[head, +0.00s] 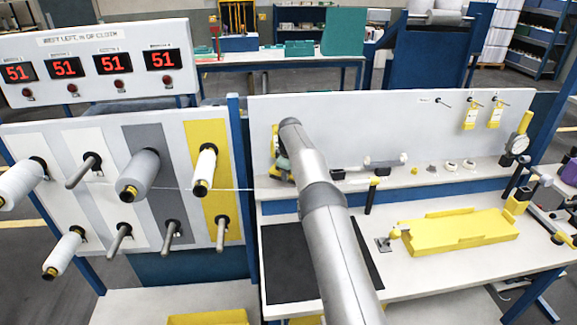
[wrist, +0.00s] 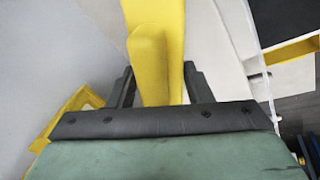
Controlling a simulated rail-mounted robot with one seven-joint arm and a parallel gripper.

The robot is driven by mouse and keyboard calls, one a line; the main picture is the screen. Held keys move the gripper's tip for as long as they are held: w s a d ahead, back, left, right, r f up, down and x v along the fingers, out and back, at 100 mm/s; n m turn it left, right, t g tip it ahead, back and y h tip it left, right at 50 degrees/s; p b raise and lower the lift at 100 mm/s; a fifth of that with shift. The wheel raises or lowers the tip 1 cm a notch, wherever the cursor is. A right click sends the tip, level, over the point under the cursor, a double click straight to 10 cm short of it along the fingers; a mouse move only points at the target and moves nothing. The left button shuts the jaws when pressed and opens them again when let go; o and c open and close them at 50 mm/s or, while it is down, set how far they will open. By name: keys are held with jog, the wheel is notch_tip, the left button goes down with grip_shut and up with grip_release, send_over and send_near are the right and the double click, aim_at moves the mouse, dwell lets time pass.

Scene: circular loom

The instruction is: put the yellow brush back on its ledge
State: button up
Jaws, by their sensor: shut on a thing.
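The yellow brush (wrist: 152,55) stands between the dark fingers of my gripper (wrist: 155,85) in the wrist view, and the fingers are shut on it. Its far end runs out of the top of that view. In the head view my arm hides most of my gripper; a greenish part of it (head: 283,166) shows at the left end of the bench's back ledge (head: 335,183). A bit of yellow (head: 275,138) shows just above it, probably the brush. I cannot tell whether the brush touches the ledge.
Small fittings, a pale handle tool (head: 385,161) and white rings (head: 468,164) sit along the ledge to the right. A yellow tray (head: 460,230) and a dark mat (head: 290,262) lie on the bench. The spool panel (head: 120,185) stands to the left, with a thread reaching toward my arm.

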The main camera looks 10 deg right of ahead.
jog(key=shift+f, duration=0.45)
jog(key=shift+f+b, duration=0.3)
jog(key=shift+f, duration=0.2)
jog(key=o, duration=1)
jog(key=shift+r, duration=0.1)
jog(key=b+v, duration=0.3)
jog(key=v, duration=1.4)
jog(key=shift+r+b, duration=0.15)
jog(key=shift+b, duration=0.2)
